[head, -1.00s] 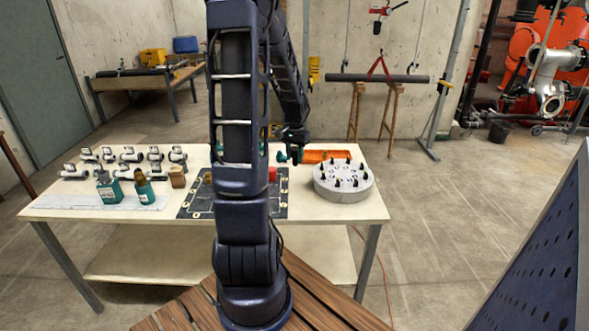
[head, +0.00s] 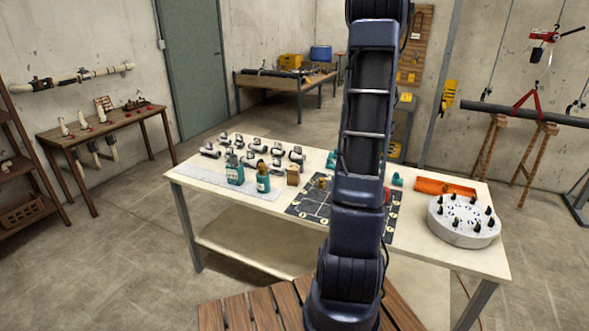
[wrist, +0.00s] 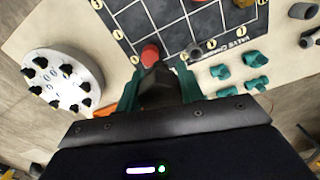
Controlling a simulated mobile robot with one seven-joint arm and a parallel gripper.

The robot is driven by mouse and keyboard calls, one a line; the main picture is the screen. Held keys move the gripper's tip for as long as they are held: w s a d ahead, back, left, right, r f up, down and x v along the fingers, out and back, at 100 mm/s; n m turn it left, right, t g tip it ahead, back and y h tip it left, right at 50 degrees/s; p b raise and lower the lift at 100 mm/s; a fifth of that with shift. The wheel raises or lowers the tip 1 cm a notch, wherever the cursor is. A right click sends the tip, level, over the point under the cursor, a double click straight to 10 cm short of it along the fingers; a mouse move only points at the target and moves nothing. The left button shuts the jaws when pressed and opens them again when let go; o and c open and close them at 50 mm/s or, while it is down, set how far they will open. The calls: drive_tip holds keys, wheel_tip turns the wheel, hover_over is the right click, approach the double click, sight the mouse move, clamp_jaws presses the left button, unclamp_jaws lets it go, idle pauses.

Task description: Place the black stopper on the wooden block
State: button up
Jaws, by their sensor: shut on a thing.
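My gripper (wrist: 158,92) shows in the wrist view, its teal fingers shut on a black stopper (wrist: 157,84). The stopper is held above the table and its lower end is hard to make out. In the head view my arm hides the gripper and what it holds. The small wooden block (head: 293,177) stands on the table in the head view, just right of two teal bottles and left of the dark board. I cannot make out the block in the wrist view.
A round pale drum (head: 462,240) with several black pegs stands at the table's right end, beside an orange tray (head: 445,187). A dark marked board (head: 302,207) lies mid-table. Two teal bottles (head: 263,182) and several pipe fittings (head: 250,155) stand left. A red piece (wrist: 150,55) is near my fingers.

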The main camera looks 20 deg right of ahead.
drive_tip(key=w+a+r+n, duration=0.3)
drive_tip(key=w+a, duration=0.8)
drive_tip(key=w, duration=0.4)
wheel_tip(320, 180, up, 2)
drive_tip(key=n, duration=0.3)
hover_over(293, 168)
wheel_tip(293, 168, down, 19)
drive_tip(key=shift+w+d+f, duration=0.1)
drive_tip(key=shift+w+d, duration=0.05)
drive_tip(key=o, duration=1)
drive_tip(key=shift+f, duration=0.1)
